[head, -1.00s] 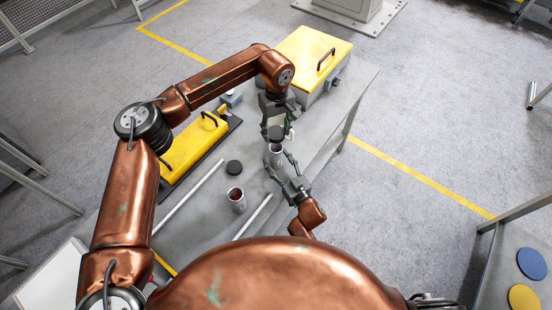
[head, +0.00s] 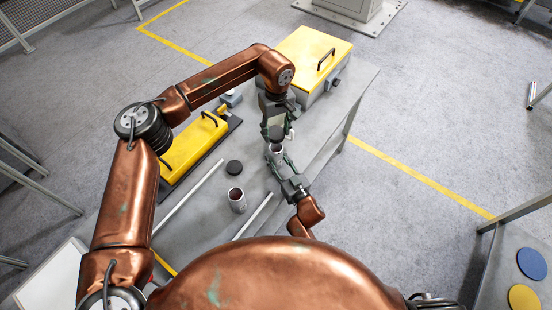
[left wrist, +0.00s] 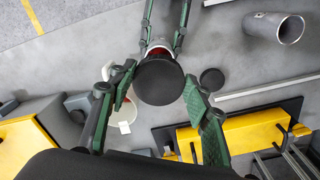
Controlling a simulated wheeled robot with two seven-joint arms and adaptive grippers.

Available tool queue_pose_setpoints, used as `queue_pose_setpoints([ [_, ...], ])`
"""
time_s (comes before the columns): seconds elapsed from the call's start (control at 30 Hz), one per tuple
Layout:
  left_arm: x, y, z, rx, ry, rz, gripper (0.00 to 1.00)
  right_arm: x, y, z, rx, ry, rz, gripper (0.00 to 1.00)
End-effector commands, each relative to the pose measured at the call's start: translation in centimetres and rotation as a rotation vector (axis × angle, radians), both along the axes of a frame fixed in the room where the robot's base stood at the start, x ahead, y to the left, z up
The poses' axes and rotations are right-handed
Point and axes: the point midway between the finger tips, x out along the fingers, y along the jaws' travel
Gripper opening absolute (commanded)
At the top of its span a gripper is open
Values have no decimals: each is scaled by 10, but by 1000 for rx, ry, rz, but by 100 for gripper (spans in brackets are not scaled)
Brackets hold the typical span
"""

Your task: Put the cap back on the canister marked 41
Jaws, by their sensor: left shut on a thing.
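My left gripper (head: 276,133) points down and is shut on a black round cap (left wrist: 159,82), seen between its green fingers in the left wrist view. The cap is close above an open canister (head: 276,149) with a reddish inside; it hides most of that canister in the left wrist view. My right gripper (head: 281,163) has a finger on each side of this canister; I cannot tell whether they press on it. A second open canister (head: 237,203) stands apart on the table, nearer me. Another black cap (head: 234,167) lies flat on the table. No number is readable.
A yellow-lidded box (head: 312,50) stands at the table's far end. A yellow handled piece (head: 194,147) lies along the left side. Pale bars (head: 190,195) lie on the grey table. A pale round thing with a white tag (left wrist: 124,127) is partly hidden by a left finger.

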Motion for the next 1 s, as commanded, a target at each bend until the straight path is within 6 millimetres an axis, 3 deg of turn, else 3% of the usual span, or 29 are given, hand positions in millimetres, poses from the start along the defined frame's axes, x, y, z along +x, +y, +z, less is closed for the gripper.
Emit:
queue_pose_setpoints([
  [0.23, 0, 0, 0, 0, 0, 0, 28, 0, 0, 0, 0, 0, 0, 0],
  [0.47, 0, 0, -1, 0, 0, 0, 28, 0, 0, 0, 0, 0, 0, 0],
  [0.83, -3, -1, -45, 0, 1, 0, 28, 0, 0, 0, 0, 0, 0, 0],
  [1.0, -2, -1, -50, 0, -2, 0, 28, 0, 0, 0, 0, 1, 0, 0],
])
